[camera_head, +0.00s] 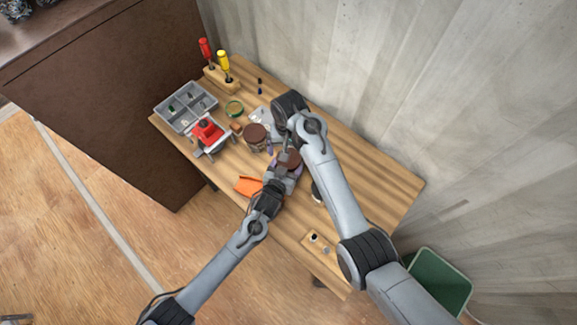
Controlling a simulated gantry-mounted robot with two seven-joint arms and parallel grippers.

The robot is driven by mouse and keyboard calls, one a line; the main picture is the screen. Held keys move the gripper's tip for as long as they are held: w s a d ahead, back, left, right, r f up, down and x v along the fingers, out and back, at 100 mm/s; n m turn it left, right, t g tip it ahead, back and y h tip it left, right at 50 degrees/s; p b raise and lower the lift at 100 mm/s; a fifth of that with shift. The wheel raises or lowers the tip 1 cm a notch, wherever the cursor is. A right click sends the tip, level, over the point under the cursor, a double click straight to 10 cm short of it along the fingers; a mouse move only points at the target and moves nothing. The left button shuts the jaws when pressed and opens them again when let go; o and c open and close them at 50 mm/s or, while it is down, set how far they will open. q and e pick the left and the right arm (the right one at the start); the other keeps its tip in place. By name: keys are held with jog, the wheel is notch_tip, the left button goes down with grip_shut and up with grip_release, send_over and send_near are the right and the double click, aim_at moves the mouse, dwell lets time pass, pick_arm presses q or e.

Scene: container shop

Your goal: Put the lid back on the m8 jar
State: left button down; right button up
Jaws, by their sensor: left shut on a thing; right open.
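A jar with a brown round top (255,134) stands upright near the middle of the bench. My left gripper (287,165) is shut on a brown round thing (291,158) to the right of that jar. I cannot tell whether this is a loose lid or a lidded jar, and no m8 label is readable. My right gripper (280,138) is open, close above and beside the left one. My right arm partly hides it and the space between the grippers.
An orange piece (248,186) lies at the front edge. A small wooden block (318,243) with small parts is at the right. The bench's right end is mostly clear.

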jog(key=shift+f, duration=2.2)
jog(key=c, duration=1)
jog(key=m, duration=0.4)
jog(key=shift+m, duration=0.4)
jog(key=m, duration=0.8)
jog(key=shift+m, duration=0.4)
jog(key=o, duration=1)
jog(key=shift+r, duration=2.25)
